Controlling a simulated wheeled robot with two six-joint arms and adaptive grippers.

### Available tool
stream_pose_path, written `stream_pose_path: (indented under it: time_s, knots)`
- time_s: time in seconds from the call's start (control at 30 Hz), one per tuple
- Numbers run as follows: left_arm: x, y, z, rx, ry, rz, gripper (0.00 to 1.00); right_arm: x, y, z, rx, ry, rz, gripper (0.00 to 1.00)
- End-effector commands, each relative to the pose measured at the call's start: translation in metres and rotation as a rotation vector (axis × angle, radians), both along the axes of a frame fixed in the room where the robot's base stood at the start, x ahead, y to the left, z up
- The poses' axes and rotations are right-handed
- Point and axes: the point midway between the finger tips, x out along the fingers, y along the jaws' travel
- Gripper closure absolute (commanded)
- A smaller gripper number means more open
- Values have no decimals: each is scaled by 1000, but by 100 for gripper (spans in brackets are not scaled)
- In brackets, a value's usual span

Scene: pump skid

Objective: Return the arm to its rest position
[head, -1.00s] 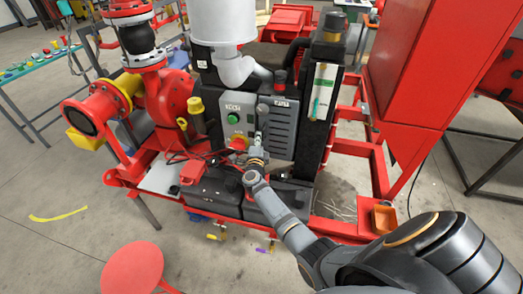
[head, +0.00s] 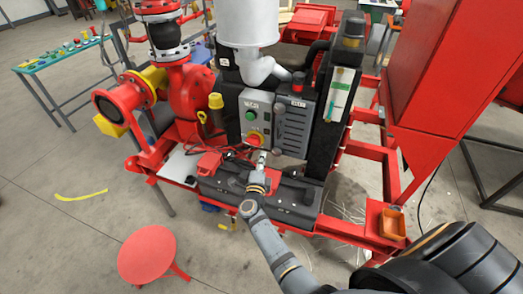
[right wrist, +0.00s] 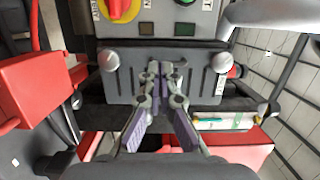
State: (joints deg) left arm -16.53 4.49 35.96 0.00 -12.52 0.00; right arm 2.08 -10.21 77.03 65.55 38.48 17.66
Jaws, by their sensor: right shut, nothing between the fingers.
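My right arm reaches in from the lower right in the head view. Its right gripper (head: 262,160) is in front of the lower part of the grey control panel (head: 256,118). In the right wrist view the right gripper (right wrist: 160,70) has its fingertips together, with nothing between them. The panel has a green button (head: 251,116) and a red knob on a yellow plate (head: 254,139). Whether the fingertips touch the panel is hard to tell. My left gripper is out of view.
Black batteries (head: 290,196) sit below the panel on the red skid frame. A red stool (head: 147,254) stands at the lower left. A tall red cabinet (head: 450,70) and a small orange bin (head: 392,223) are on the right. Open floor lies at left.

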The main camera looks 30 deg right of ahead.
Motion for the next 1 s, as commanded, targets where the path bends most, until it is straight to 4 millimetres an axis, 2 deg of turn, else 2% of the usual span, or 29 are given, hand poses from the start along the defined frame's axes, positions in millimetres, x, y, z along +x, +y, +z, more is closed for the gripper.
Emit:
stream_pose_path:
  time_s: [0.27,0.37,0.47,0.57,0.6,0.67,0.8,1.0]
  knots:
    - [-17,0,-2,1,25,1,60,2,4,5,-33,6,51,100]
    - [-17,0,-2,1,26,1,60,7,24,21,-152,37,226,100]
    - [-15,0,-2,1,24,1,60,-1,61,34,-364,130,496,100]
    - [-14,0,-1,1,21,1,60,-30,96,27,-600,297,764,100]
    - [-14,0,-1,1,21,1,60,-46,105,20,-691,378,859,100]
    - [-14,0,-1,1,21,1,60,-73,112,7,-811,506,982,100]
    - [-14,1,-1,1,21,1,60,-131,105,-15,-995,775,1165,100]
    - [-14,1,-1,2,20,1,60,-196,78,-25,-1125,1077,1300,100]
